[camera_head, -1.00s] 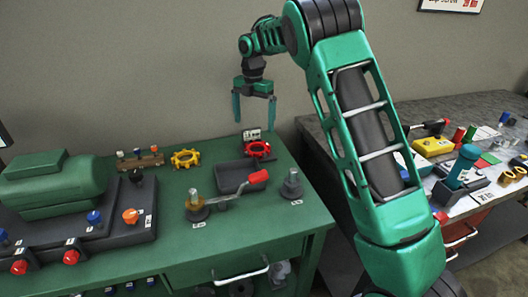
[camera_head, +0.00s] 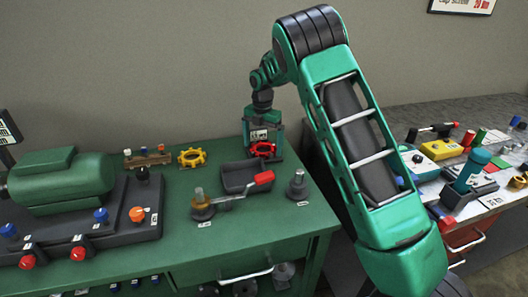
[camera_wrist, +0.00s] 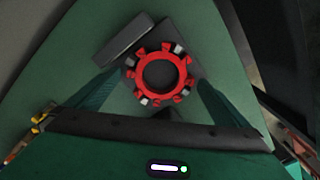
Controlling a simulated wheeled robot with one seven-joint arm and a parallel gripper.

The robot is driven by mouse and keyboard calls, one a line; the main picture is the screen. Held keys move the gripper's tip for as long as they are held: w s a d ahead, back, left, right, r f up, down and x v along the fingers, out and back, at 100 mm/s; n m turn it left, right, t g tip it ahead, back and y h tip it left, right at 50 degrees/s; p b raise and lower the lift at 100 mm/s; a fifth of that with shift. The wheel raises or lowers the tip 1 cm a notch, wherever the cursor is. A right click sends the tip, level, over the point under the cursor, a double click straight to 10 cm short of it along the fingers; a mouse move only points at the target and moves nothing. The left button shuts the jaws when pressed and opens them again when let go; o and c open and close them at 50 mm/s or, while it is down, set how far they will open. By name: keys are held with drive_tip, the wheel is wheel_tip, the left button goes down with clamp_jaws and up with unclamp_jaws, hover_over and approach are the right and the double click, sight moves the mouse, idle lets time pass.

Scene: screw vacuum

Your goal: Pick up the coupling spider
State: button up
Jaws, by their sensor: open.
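The coupling spider, a red ring with short blocks around its rim (camera_head: 262,149), sits on a small dark holder at the back right of the green bench. In the wrist view it (camera_wrist: 137,73) lies flat, its open centre showing the dark holder. My gripper (camera_head: 262,143) points down right above it, with a finger on either side. In the wrist view, my gripper (camera_wrist: 159,82) is open and the ring shows between the two fingers. I cannot tell whether the fingers touch it. A similar yellow toothed ring (camera_head: 192,150) lies to the left.
A grey peg on a base (camera_head: 298,185) stands to the right. A green motor (camera_head: 62,185) fills the bench's left. A second cluttered table is at right.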

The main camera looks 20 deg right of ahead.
drive_tip(key=shift+f, duration=0.3)
drive_tip(key=c, duration=1.1)
drive_tip(key=shift+r, duration=0.15)
wheel_tip(320, 180, up, 4)
drive_tip(key=shift+f, duration=0.15)
drive_tip(key=s+a+r, duration=0.2)
drive_tip(key=a, duration=0.1)
drive_tip(key=s+a+r, duration=0.2)
drive_tip(key=a, duration=0.1)
drive_tip(key=s+a+r, duration=0.2)
drive_tip(key=a+r, duration=0.1)
drive_tip(key=a, duration=0.1)
